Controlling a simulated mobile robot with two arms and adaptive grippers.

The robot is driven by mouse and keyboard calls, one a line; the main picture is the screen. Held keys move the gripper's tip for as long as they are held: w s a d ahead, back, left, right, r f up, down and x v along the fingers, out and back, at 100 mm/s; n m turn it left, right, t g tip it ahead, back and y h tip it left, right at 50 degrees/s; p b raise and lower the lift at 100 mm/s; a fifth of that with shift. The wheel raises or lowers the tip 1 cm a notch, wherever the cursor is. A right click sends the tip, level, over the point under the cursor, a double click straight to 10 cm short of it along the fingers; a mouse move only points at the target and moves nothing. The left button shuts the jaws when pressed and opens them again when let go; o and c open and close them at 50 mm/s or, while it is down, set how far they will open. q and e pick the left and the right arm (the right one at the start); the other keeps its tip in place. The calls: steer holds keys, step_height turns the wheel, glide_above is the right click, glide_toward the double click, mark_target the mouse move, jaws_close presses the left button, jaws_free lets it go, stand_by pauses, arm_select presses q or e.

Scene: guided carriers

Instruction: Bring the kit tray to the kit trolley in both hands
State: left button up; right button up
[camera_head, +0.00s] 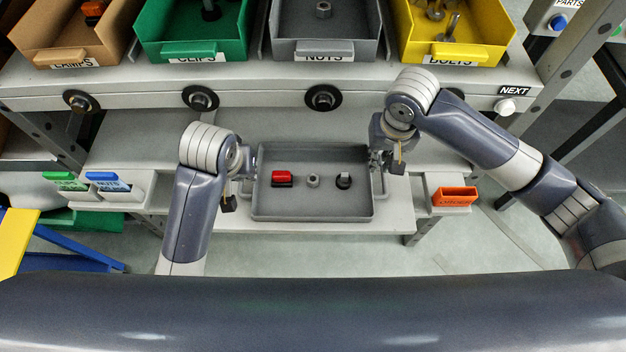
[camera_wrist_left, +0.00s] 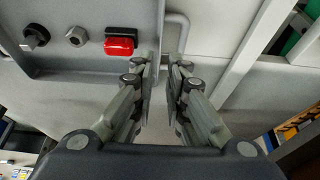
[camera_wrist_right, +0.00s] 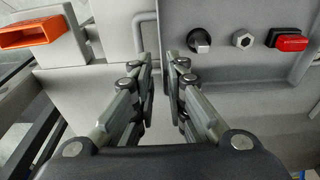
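The grey kit tray (camera_head: 312,207) rests level on the lower grey shelf of the rack. In it stand a red-topped part (camera_head: 282,178), a nut (camera_head: 313,181) and a black-and-silver part (camera_head: 344,181). My left gripper (camera_head: 245,172) is at the tray's left end. In the left wrist view its fingers (camera_wrist_left: 161,65) are apart beside the handle (camera_wrist_left: 185,35). My right gripper (camera_head: 383,160) is at the right end, its fingers (camera_wrist_right: 159,65) apart beside the other handle (camera_wrist_right: 137,38). The fingers partly hide both handles; I cannot tell whether they straddle the bars. I cannot make out a kit trolley.
Brown (camera_head: 75,40), green (camera_head: 190,35), grey (camera_head: 322,35) and yellow (camera_head: 455,40) bins stand on the upper shelf. An orange holder (camera_head: 453,197) is right of the tray, and small label holders (camera_head: 110,187) are left. Blue and yellow framing (camera_head: 70,250) shows at lower left. Floor is open in front.

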arm_select(q)
steer(key=shift+f, duration=0.15)
arm_select(e)
steer(key=shift+f, duration=0.1)
